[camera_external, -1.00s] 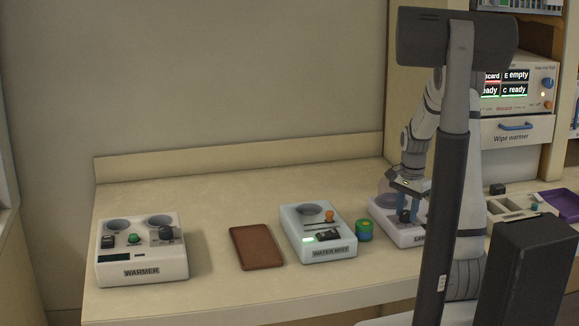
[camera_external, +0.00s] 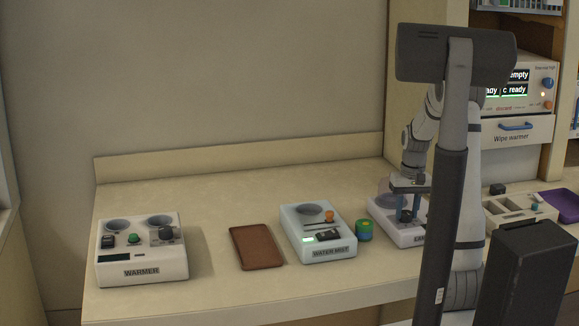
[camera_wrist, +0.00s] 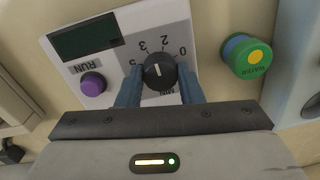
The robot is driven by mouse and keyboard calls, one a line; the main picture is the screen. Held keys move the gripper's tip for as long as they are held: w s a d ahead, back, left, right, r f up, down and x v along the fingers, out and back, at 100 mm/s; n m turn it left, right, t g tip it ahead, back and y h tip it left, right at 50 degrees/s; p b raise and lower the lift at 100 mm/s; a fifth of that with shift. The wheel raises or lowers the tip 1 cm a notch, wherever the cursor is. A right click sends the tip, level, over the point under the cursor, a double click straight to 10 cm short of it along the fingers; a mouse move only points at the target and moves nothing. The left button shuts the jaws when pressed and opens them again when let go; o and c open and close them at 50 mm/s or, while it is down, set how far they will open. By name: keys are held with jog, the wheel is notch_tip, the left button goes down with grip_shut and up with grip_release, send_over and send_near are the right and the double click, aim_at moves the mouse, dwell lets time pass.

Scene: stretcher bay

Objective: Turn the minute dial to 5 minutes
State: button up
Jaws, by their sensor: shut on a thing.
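The minute dial (camera_wrist: 158,70) is a black round knob with a white pointer line, on a pale unit's grey panel. Numbers including 0, 2, 3 and 5 curve around it, upside down in the wrist view. I cannot tell exactly which number the line marks. My gripper (camera_wrist: 160,82) is shut on the dial, with one blue finger on each side. In the external view my gripper (camera_external: 406,214) is over the white unit (camera_external: 382,222) at the right of the counter; the dial is hidden there.
A purple RUN button (camera_wrist: 93,84) and a dark display (camera_wrist: 84,37) are close to the dial. A green, yellow-topped canister (camera_external: 364,230) stands beside the unit.

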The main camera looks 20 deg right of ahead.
aim_at(407, 211)
jog(key=n+b, duration=0.1)
jog(key=n, duration=0.5)
jog(key=shift+n, duration=0.3)
jog(key=n, duration=0.6)
jog(key=shift+w, duration=0.1)
dwell(0.3)
jog(key=o, duration=1)
jog(key=shift+c, duration=0.2)
notch_tip(407, 211, up, 8)
jog(key=shift+w+d+f+b, duration=0.1)
jog(key=shift+b, duration=0.25)
